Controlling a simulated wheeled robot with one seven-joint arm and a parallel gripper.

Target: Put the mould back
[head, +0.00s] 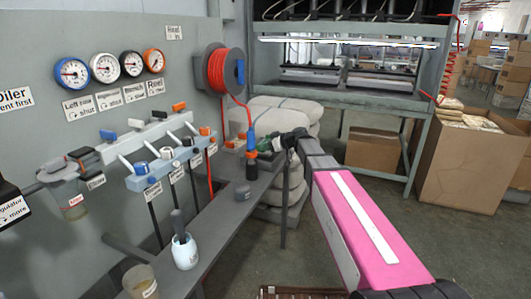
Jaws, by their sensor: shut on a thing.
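My gripper (286,141) is at the end of my pink arm, over the far end of the narrow grey shelf. It is shut on a small dark green thing (265,147), largely hidden by the fingers. Just left of it is a blue and orange fitting (251,141) on the red hose; I cannot tell whether the two are joined. I cannot pick out the mould for certain. A brown ridged thing (300,293) is cut off at the bottom edge, and I cannot tell what it is.
The grey shelf (222,226) holds a dark round puck (243,193), a white pot (185,252) and a beaker (140,282). Gauges, valves and a red hose reel (226,70) line the left wall. Pale sacks (290,117) and cardboard boxes (468,160) stand behind. Floor is open beyond my arm.

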